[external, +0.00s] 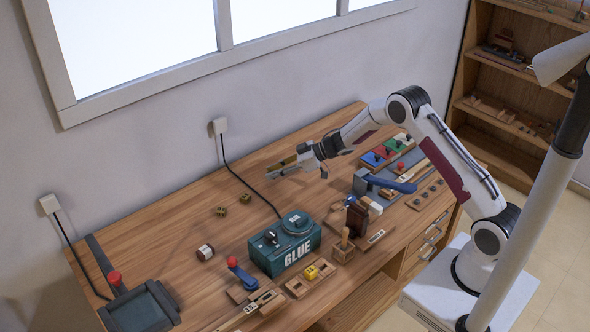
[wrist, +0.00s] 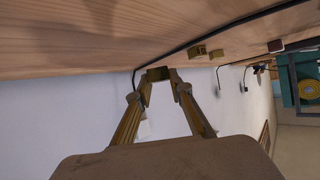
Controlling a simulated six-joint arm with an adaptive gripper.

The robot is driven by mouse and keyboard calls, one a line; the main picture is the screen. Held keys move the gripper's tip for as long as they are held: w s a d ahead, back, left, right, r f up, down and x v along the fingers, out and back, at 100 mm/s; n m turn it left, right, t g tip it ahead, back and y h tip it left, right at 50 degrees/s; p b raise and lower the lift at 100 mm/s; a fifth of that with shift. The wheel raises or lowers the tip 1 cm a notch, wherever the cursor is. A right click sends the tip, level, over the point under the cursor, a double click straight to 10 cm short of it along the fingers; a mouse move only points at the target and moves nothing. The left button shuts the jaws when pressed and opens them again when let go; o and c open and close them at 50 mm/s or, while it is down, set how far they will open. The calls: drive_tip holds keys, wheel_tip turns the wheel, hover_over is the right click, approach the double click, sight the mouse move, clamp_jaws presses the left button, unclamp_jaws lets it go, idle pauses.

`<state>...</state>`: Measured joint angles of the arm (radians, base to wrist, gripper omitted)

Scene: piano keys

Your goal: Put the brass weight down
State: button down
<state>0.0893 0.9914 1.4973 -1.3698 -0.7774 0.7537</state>
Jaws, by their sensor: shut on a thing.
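My gripper (external: 283,166) is held out over the back part of the wooden workbench (external: 185,215), pointing left. In the wrist view my gripper (wrist: 160,84) is shut on a small dark brass weight (wrist: 157,73), held between the fingertips. In the external view I cannot make out the held weight clearly. Two other small brass weights (external: 221,211) (external: 245,198) sit apart from my gripper on the bench, to its lower left. They also show in the wrist view (wrist: 197,50) (wrist: 216,54). The gap between the held weight and the bench is hard to judge.
A teal glue box (external: 285,244) stands at the bench's middle front. A black cable (external: 250,185) crosses the bench near the weights. Coloured switches (external: 380,153) and tools crowd the right side. Bare wood lies around the weights.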

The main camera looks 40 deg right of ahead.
sight(275, 186)
idle(0.3)
drive_tip(key=shift+f, duration=1.9)
drive_tip(key=shift+f, duration=0.15)
drive_tip(key=c, duration=1.8)
unclamp_jaws()
drive_tip(key=shift+s+d+r, duration=0.1)
drive_tip(key=shift+d+r, duration=0.05)
drive_tip(key=shift+r, duration=0.1)
drive_tip(key=shift+v, duration=3.55)
